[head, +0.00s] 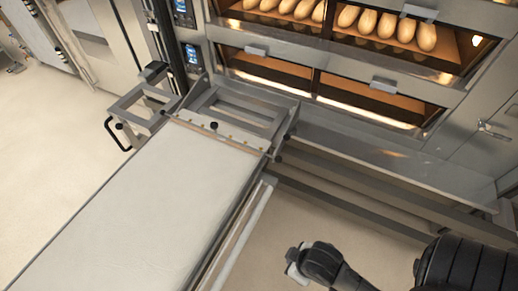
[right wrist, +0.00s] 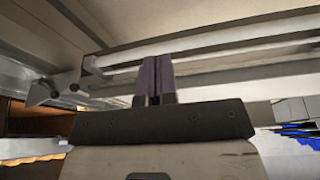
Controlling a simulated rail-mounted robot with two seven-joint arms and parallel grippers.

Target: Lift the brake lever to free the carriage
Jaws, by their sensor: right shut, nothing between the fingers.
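The carriage is a long loader with a pale belt (head: 140,215) and a metal frame at its oven end. A black looped handle (head: 112,133) sticks out at the frame's left side, and a small black knob (head: 213,126) stands on its crossbar; I cannot tell which, if either, is the brake lever. My right gripper (head: 292,265) is low at the bottom, right of the carriage and apart from it. In the right wrist view its fingers (right wrist: 158,82) are shut and empty, with metal rails behind them. My left gripper is not in view.
Deck ovens stand at the back, with loaves (head: 370,22) in the upper deck. A metal ledge and lower rails (head: 370,190) run below the oven. Bare floor (head: 285,225) lies between the carriage and my right arm. The floor at left is clear.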

